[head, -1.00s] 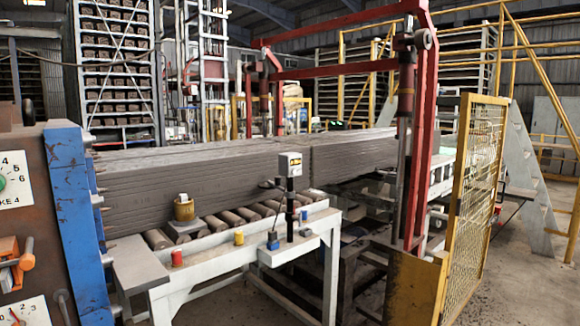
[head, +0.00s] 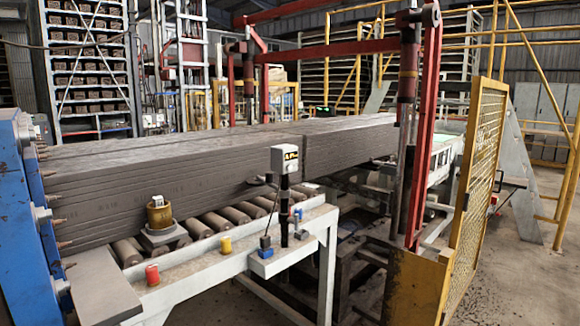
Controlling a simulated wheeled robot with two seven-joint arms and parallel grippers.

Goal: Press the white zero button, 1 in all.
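I cannot make out a white zero button in the head view. A small scale-like platform (head: 163,238) stands at the left of the roller bench, with a brass-coloured cylinder (head: 159,215) on it. Any button on it is too small to tell. A white box (head: 284,158) with a dark label tops a black post. Neither of my grippers is in view.
The white roller bench (head: 200,284) carries long grey clay slabs (head: 220,165) behind it. A blue machine frame (head: 20,220) stands at the left edge. A yellow mesh gate (head: 478,190) and a red frame (head: 425,130) stand at the right. Concrete floor is open at the far right.

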